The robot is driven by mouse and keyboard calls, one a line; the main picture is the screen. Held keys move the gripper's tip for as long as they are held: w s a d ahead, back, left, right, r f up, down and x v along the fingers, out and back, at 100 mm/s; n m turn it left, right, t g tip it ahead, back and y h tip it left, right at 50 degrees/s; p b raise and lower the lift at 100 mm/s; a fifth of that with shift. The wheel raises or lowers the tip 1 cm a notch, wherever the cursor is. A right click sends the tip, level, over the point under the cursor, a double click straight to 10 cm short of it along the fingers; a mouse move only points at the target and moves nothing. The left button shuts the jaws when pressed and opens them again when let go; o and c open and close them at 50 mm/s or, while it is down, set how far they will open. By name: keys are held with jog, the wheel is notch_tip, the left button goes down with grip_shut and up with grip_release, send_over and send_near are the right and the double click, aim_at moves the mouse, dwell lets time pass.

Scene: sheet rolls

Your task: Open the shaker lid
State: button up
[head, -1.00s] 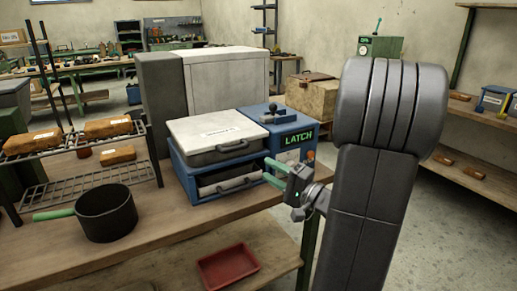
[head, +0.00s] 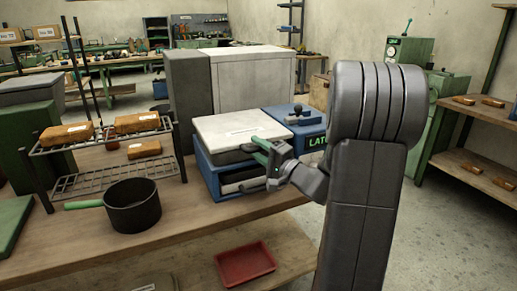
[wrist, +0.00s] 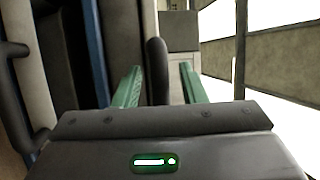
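The shaker (head: 208,174) is a blue machine with a white-topped lid (head: 235,127), which lies flat and closed. The lid's front handle is mostly hidden behind my gripper (head: 262,152) in the head view. My gripper is in front of the lid's front edge, its green fingers pointing at it. In the wrist view my gripper (wrist: 160,66) has its two green fingers apart, with a dark bar (wrist: 157,72), apparently the lid handle, between their lines. I cannot tell whether either finger touches it.
A black pot (head: 133,207) and a wire rack (head: 90,180) with brown packages stand left. A red tray (head: 245,264) lies below.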

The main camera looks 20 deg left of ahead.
jog(key=shift+a, duration=0.1)
grip_shut()
jog(key=shift+r, duration=0.15)
